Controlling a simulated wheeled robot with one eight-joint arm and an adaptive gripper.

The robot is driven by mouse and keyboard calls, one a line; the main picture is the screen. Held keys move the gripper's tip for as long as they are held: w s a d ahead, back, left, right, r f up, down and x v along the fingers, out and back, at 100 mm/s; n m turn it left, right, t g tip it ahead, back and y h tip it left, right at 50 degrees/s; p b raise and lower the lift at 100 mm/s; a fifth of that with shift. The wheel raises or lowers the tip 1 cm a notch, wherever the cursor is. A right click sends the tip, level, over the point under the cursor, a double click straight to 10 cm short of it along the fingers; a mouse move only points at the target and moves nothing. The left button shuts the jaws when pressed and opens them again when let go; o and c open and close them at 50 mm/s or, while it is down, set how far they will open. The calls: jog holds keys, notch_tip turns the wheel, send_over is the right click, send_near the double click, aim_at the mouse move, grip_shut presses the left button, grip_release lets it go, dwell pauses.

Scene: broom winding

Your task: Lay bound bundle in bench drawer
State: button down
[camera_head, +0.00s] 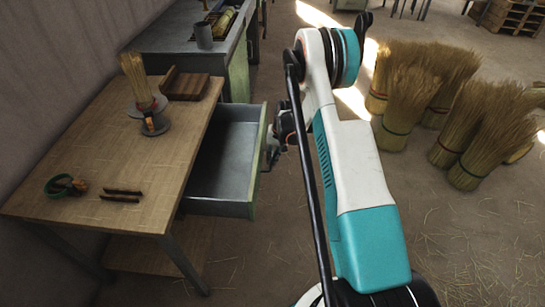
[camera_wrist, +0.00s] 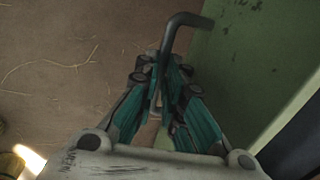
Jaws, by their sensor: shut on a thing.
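The bench drawer (camera_head: 222,160) is pulled out from the wooden-topped bench (camera_head: 130,150). Its grey inside looks empty. Its green front also shows in the wrist view (camera_wrist: 245,65). My gripper (camera_head: 272,150) is at the outer face of the drawer front. In the wrist view its fingers (camera_wrist: 166,85) are shut on the dark bent drawer handle (camera_wrist: 186,22).
Several straw bundles (camera_head: 405,105) stand on the floor at the right. A grey counter (camera_head: 185,35) stands behind. Floor right of the drawer is mostly clear.

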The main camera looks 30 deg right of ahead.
jog(key=s+d, duration=0.3)
jog(key=d, duration=0.2)
jog(key=shift+s, duration=0.2)
jog(key=c, duration=1.7)
grip_release()
jog(key=shift+d, duration=0.15)
jog(key=r, duration=0.4)
jog(key=s+d+r, duration=0.1)
jog(key=r, duration=0.6)
jog(key=shift+s+d+r, duration=0.2)
jog(key=shift+d+r, duration=0.15)
jog(key=shift+d, duration=0.05)
